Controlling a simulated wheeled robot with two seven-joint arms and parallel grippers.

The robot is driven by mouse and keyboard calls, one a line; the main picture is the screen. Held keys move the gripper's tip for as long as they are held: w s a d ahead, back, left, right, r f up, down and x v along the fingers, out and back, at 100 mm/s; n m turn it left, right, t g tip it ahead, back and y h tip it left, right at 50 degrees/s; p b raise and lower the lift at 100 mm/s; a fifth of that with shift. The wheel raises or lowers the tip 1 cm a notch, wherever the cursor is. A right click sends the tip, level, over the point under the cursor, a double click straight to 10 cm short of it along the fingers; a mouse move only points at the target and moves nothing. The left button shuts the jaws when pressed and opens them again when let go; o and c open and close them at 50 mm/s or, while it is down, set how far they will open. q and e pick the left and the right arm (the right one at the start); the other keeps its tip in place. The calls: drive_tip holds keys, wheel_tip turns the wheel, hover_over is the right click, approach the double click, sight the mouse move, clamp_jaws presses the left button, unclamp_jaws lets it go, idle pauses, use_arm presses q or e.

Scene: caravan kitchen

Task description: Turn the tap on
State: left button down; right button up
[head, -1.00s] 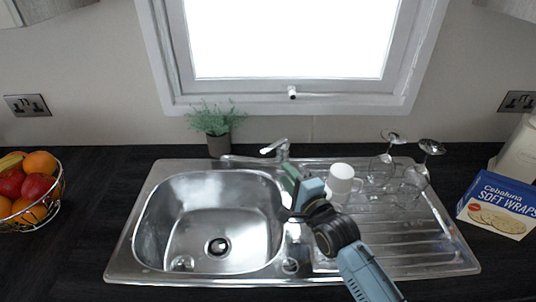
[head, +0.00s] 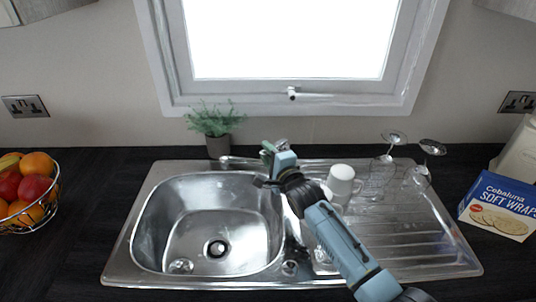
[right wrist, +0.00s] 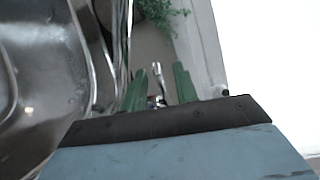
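The metal tap (head: 236,160) stands at the back edge of the sink (head: 165,170), its spout reaching left over the bowl. Its lever is mostly hidden behind my right gripper (head: 268,149) in the head view. In the right wrist view, the tap lever (right wrist: 157,71) shows in the gap between the green fingers of my right gripper (right wrist: 159,82). These fingers are apart and the gripper is open. I cannot tell whether either finger touches the lever. No water shows in the bowl. My left gripper is not in view.
A potted plant (head: 217,142) stands behind the tap, below the window. A white mug (head: 341,179) and upturned glasses (head: 381,170) stand on the drainer, right of my right gripper. A fruit bowl (head: 40,212) is at far left, a wraps box (head: 497,207) at far right.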

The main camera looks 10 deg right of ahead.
drive_tip(key=shift+c, duration=0.3)
clamp_jaws()
